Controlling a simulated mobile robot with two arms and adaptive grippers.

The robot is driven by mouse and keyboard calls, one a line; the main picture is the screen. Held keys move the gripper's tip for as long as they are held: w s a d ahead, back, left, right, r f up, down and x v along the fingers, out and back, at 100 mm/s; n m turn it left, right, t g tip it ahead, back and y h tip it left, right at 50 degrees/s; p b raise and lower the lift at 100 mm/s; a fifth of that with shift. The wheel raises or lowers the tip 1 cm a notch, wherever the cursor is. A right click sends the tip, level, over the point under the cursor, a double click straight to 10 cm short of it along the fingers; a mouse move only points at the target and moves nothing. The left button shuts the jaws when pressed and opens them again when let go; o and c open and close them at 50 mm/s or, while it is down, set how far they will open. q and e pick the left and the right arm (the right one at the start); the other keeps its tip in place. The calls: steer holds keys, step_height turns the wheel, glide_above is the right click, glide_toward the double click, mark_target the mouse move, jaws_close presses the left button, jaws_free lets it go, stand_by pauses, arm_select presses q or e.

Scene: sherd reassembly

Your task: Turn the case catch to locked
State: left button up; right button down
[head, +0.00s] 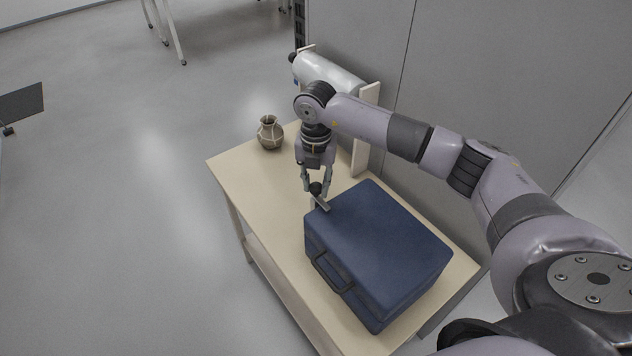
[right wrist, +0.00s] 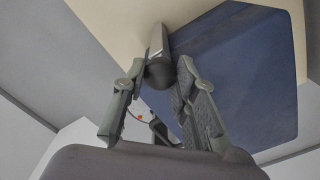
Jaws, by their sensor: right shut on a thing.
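A blue case (head: 378,242) with a dark handle (head: 333,273) lies closed on the table. Its catch (head: 322,205), a grey lever with a dark round knob, sits at the case's far left corner. My right gripper (head: 317,189) points down from above and is shut on the catch's knob. In the right wrist view, the knob (right wrist: 160,73) is between the two fingertips, with the lever (right wrist: 157,40) extending past it along the case (right wrist: 235,65). I cannot tell from the lever whether it is locked. My left gripper is out of view.
The case stands on a pale wooden table (head: 245,163). A small brownish pot (head: 270,132) stands at the table's far left. A white cylinder (head: 330,75) rests between upright boards behind my right gripper. A grey wall (head: 500,70) runs close along the right side. The floor to the left is open.

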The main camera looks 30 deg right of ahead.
mark_target(316, 185)
steer(key=shift+r, duration=0.1)
steer(key=c, duration=1.3)
jaws_free()
step_height(316, 185, up, 12)
steer(key=shift+f, duration=0.1)
